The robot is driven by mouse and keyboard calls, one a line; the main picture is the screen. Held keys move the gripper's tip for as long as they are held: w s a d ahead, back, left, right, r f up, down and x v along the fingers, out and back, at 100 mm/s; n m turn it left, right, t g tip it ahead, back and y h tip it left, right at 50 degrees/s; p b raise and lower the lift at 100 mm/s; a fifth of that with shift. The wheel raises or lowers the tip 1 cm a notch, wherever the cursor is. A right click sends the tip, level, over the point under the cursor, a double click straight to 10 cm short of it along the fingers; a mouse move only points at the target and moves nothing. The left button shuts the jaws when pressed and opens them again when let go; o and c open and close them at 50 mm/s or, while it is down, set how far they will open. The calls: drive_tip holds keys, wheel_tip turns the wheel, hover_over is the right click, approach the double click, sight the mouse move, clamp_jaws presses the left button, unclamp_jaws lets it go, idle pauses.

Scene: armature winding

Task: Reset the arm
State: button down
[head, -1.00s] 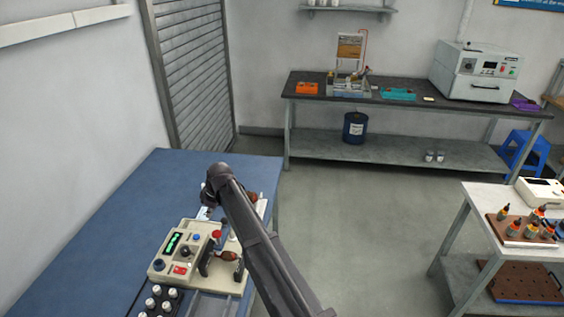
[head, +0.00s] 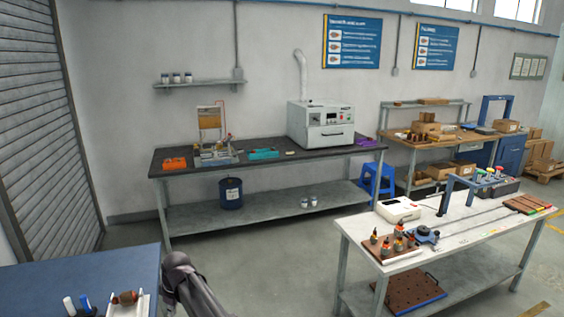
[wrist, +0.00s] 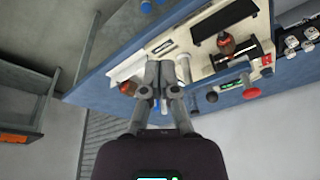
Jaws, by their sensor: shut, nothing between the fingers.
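My gripper (wrist: 158,75) is shut and empty in the wrist view, its two fingertips together. Behind it in that view is the cream winding machine (wrist: 215,28) on the blue bench (wrist: 92,82). A copper-and-black armature (wrist: 226,43) sits at the machine, and another reddish-brown part (wrist: 127,88) shows just left of the fingers. In the head view my dark arm rises at the bottom edge, right of the blue bench (head: 60,285); the gripper itself cannot be made out there. An armature (head: 125,297) rests in a white holder at the bench's near right corner.
A white table (head: 460,232) with armatures and a blue fixture stands at right. A dark-topped bench (head: 180,155) carries a white oven (head: 322,125) at the back wall. A blue stool (head: 377,180) stands beside it. Floor between the benches is clear.

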drive_tip(key=d+f+m+h, duration=0.15)
drive_tip(key=d+m, duration=0.85)
drive_tip(key=d, duration=2.9)
drive_tip(key=s+d+m+h+b, duration=0.1)
drive_tip(key=s+d+m, duration=0.4)
drive_tip(key=d, duration=0.9)
drive_tip(key=shift+s+d, duration=0.2)
drive_tip(key=shift+s, duration=0.9)
drive_tip(key=shift+f, duration=0.1)
drive_tip(key=shift+s, duration=0.1)
